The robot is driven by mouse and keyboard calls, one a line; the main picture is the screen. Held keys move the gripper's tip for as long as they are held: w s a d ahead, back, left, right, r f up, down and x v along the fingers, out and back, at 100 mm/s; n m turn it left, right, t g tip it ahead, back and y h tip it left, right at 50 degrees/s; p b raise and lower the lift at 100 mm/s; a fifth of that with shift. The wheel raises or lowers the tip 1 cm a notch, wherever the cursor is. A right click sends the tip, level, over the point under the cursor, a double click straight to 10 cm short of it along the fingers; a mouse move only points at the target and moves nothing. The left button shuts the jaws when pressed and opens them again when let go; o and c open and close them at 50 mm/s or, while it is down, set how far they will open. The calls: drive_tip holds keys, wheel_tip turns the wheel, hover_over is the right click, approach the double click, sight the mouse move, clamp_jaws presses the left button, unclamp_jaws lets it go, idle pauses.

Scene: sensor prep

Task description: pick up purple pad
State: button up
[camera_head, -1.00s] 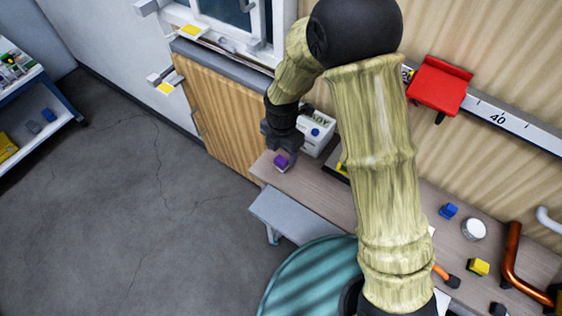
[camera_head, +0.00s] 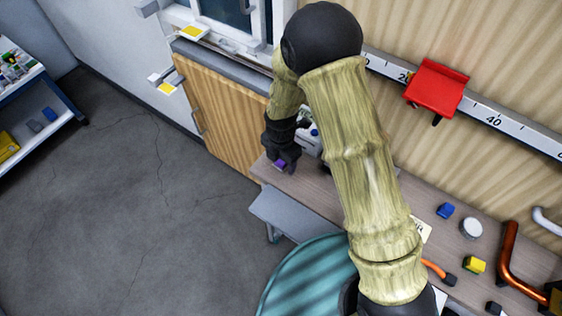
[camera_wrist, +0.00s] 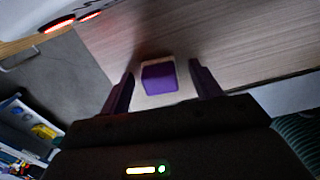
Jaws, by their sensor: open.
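The purple pad (camera_wrist: 159,78) is a small block with a purple face and a pale edge on its far side. It lies on the wooden bench top (camera_wrist: 215,45) near the bench's left end. In the head view the pad (camera_head: 280,164) is partly hidden by my gripper (camera_head: 284,158). In the wrist view my gripper (camera_wrist: 160,92) is open, with one dark finger on each side of the pad. There is a gap between the pad and each finger.
A white box (camera_head: 309,139) stands just behind my gripper. A grey ledge (camera_head: 280,213) sits along the bench's front.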

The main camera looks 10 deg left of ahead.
drive_tip(key=shift+c, duration=0.4)
drive_tip(key=c, duration=1)
wheel_tip(320, 180, up, 10)
drive_tip(key=shift+r+b, duration=0.1)
drive_tip(key=shift+b, duration=0.65)
drive_tip(key=o, duration=0.4)
drive_tip(key=shift+c, duration=1.5)
